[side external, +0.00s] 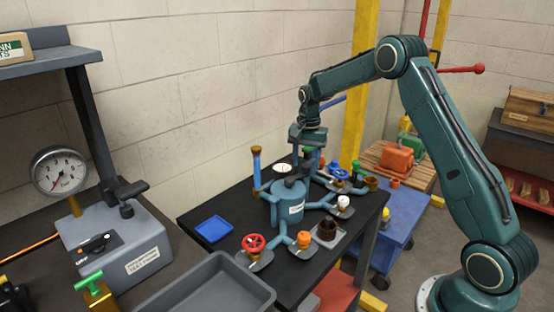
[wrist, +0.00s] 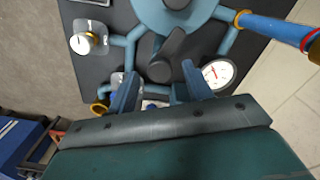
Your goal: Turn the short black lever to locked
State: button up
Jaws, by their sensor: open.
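A short, dark lever (wrist: 174,46) sits on the blue manifold (wrist: 150,10) in the wrist view, slanting from upper right to lower left. In the side view its dark shape (side external: 290,183) shows on top of the blue manifold body (side external: 289,208), partly hidden. My gripper (wrist: 160,78) is open, its two blue fingers apart at the lower side of the lever in the wrist view. In the side view my gripper (side external: 303,158) points down just above the manifold top. I cannot tell whether the fingers touch the lever. No locked marking is readable.
A round white gauge (wrist: 218,73) stands close beside the right finger. A blue pipe (side external: 256,168) rises at the manifold's left. A red valve wheel (side external: 253,243), orange knob (side external: 304,238) and blue wheel (side external: 339,172) surround it. A blue tray (side external: 214,229) lies left on the black table.

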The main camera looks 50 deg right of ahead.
jog(key=shift+f, duration=0.4)
jog(key=c, duration=1)
jog(key=shift+o, duration=0.2)
jog(key=shift+n, duration=2.2)
jog(key=o, duration=1)
jog(key=shift+c, duration=0.2)
